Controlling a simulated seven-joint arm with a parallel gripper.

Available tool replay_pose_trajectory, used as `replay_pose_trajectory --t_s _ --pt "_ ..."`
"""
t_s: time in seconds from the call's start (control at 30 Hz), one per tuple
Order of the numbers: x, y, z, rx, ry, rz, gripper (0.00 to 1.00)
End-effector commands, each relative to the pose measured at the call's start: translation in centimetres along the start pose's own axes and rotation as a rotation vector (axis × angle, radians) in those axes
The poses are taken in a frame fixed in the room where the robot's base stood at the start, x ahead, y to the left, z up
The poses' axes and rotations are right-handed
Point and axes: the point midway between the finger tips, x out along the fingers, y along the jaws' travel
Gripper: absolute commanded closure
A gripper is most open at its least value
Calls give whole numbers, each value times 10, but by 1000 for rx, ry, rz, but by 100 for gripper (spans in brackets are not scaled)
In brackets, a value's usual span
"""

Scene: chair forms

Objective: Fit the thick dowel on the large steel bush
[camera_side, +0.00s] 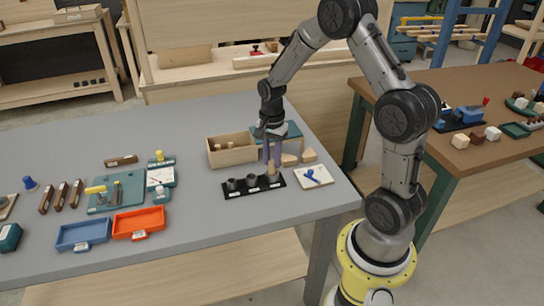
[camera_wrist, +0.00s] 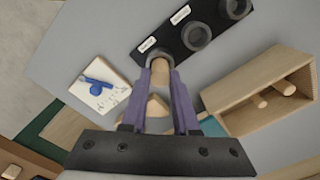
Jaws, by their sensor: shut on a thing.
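My gripper (camera_side: 272,162) has purple fingers pointing down and is shut on a light wooden dowel (camera_wrist: 160,74). The dowel also shows below the fingertips in the side view (camera_side: 271,168). A black strip (camera_side: 241,190) carries dark round bushes in a row. The dowel's lower end is at the end bush (camera_wrist: 157,54), at the strip's right end in the side view; I cannot tell whether it is inside or just above. The middle bush (camera_wrist: 196,36) and far bush (camera_wrist: 236,8) look empty. The labels are too small to read.
An open wooden box (camera_side: 232,152) behind the strip holds dowels (camera_wrist: 284,88). A white card with a blue tool (camera_side: 313,176) lies right of the strip. Wooden blocks (camera_side: 309,155) stand close behind the gripper. Red (camera_side: 139,223) and blue (camera_side: 83,233) trays sit left; table between is clear.

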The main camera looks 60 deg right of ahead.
Motion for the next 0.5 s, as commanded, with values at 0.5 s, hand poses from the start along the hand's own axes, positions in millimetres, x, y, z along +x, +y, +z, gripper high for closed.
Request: replay_pose_trajectory --t_s 0.5 --pt "10 0 0 0 0 0 100"
